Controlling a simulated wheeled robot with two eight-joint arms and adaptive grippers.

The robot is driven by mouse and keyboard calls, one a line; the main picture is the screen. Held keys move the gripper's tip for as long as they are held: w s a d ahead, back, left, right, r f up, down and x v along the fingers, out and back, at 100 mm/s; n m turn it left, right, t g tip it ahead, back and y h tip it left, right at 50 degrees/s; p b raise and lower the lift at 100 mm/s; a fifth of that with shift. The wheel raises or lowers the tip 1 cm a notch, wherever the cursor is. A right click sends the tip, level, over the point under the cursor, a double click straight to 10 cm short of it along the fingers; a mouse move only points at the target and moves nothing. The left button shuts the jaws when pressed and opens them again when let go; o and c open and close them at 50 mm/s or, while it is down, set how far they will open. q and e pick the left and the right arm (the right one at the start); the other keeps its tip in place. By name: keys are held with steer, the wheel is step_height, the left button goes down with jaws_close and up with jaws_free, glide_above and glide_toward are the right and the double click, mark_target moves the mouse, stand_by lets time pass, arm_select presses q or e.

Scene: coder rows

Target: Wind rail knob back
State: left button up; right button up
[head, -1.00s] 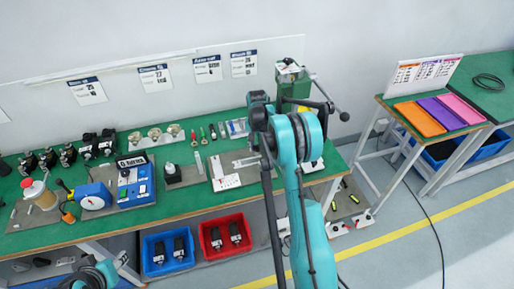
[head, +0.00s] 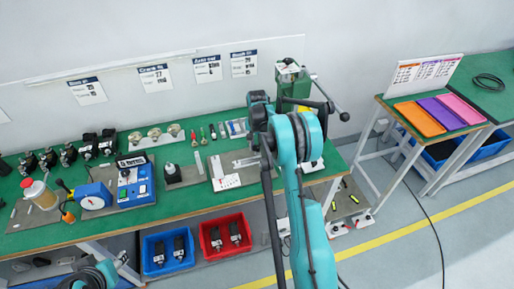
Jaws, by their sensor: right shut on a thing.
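My right arm reaches up over the right part of the green bench. Its right gripper (head: 258,108) is at the bench's back, beside the green machine (head: 290,84). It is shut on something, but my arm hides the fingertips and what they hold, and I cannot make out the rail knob. A light metal rail (head: 246,161) lies on the bench just left of my arm. My left gripper (head: 119,259) is low at the left, below the bench edge, too small and cut off to tell its jaws.
A lever with a black ball end (head: 344,116) sticks out right of the machine. A blue boxed device (head: 135,181) and a dial gauge (head: 92,201) stand on the left bench. Blue (head: 168,251) and red (head: 225,236) bins sit below.

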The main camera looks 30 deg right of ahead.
mark_target(257, 147)
steer(key=shift+m, duration=0.3)
stand_by(0.9)
steer(key=o, duration=1.2)
steer(key=shift+c, duration=0.2)
step_height(257, 147, up, 12)
